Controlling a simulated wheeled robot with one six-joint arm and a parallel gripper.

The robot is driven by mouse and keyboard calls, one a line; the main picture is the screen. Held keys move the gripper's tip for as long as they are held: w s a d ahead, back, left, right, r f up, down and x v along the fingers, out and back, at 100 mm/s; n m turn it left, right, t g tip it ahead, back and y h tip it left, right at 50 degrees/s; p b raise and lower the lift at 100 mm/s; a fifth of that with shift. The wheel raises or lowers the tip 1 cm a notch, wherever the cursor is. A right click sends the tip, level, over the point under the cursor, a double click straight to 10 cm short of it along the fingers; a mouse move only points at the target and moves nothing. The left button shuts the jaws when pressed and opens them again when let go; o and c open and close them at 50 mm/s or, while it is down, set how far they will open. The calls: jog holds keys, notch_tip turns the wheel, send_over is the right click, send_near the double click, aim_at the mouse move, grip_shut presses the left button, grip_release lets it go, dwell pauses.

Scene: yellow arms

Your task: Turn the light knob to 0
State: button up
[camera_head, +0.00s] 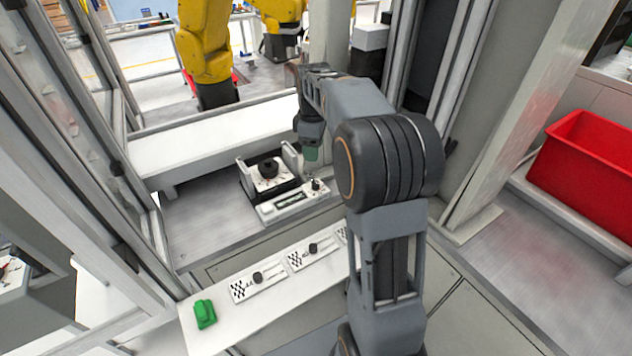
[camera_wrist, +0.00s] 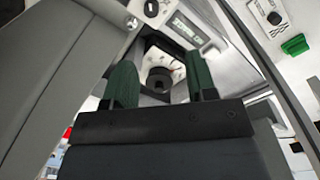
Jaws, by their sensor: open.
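No label marks a light knob that I can read, so I cannot tell for sure which knob it is. A large black round knob (camera_head: 268,168) sits on a white plate between two upright walls. It shows between my fingers in the wrist view (camera_wrist: 158,79). In front of it is a white panel (camera_head: 288,206) with a display and a small dark knob (camera_head: 316,185), also seen in the wrist view (camera_wrist: 151,8). My gripper (camera_head: 311,153), with green fingers, is open and empty above and behind the panel; its fingers spread wide in the wrist view (camera_wrist: 160,68).
White plates with checker patterns and black knobs (camera_head: 258,278) (camera_head: 312,248) lie on the front shelf beside a green block (camera_head: 204,313). Frame posts stand left and right. A red bin (camera_head: 590,165) is at right. Yellow arms (camera_head: 204,45) stand behind.

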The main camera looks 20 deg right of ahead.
aim_at(316, 182)
jog(key=shift+n, duration=0.4)
jog(key=f, duration=0.9)
jog(key=w+d+f, duration=0.1)
jog(key=f, duration=0.4)
jog(key=shift+w+d+f, duration=0.1)
jog(key=shift+f, duration=0.05)
jog(key=shift+d, duration=0.1)
jog(key=c, duration=0.9)
jog(key=shift+c, duration=0.2)
